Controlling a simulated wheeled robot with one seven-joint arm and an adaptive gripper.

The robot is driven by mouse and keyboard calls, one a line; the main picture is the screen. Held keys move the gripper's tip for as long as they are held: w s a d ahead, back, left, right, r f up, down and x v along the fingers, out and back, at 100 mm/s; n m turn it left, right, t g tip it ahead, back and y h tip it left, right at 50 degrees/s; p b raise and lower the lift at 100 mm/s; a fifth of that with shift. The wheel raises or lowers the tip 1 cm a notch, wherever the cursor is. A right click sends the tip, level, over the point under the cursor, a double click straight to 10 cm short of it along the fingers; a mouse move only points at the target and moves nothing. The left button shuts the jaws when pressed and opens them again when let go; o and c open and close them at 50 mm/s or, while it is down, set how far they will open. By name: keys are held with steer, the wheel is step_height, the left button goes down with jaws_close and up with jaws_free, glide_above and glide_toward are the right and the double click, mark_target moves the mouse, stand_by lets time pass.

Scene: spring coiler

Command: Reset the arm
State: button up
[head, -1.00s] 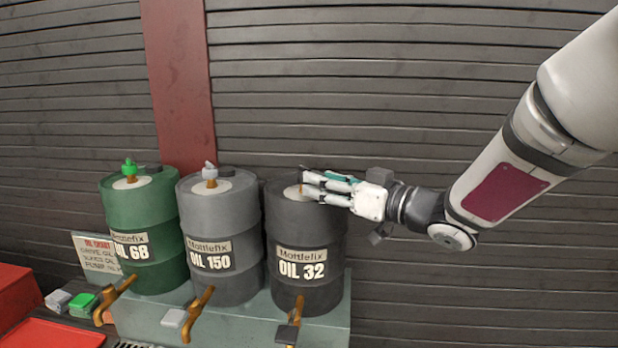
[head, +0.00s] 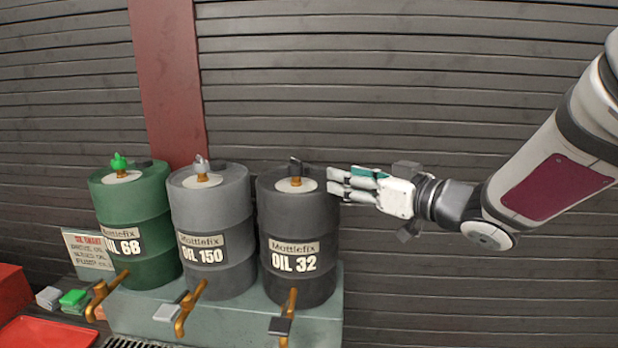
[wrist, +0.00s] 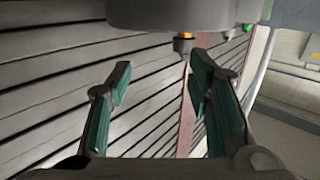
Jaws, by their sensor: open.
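My gripper (head: 336,184) is open and empty, just right of the top of the dark OIL 32 drum (head: 298,230). In the wrist view its two green-lined fingers (wrist: 158,95) stand apart with nothing between them. The OIL 32 drum has a brass fitting with a dark cap (head: 296,168) on its lid, clear of the fingers. My arm reaches in from the right side.
A grey OIL 150 drum (head: 212,228) and a green OIL 68 drum (head: 135,215) stand to the left on a grey-green stand (head: 240,322) with brass taps. A slatted wall (head: 420,80) is behind. A red tray (head: 45,333) lies lower left.

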steer(key=s+d+m+g+h, duration=0.1)
steer(key=s+d+m+h, duration=0.55)
steer(key=d+h, duration=0.5)
steer(key=s+a+f+g, duration=0.1)
steer(key=s+f+g, duration=0.1)
steer(key=s, duration=0.5)
steer(key=s+a+f+g, duration=0.2)
steer(key=s+f+g, duration=0.1)
steer(key=s, duration=0.4)
steer(key=s+a+f+m+g, duration=0.1)
steer(key=s+a+f+g, duration=0.1)
steer(key=s, duration=0.6)
steer(key=shift+f+g+y, duration=0.25)
steer(key=shift+g+y, duration=0.05)
steer(key=shift+y, duration=0.05)
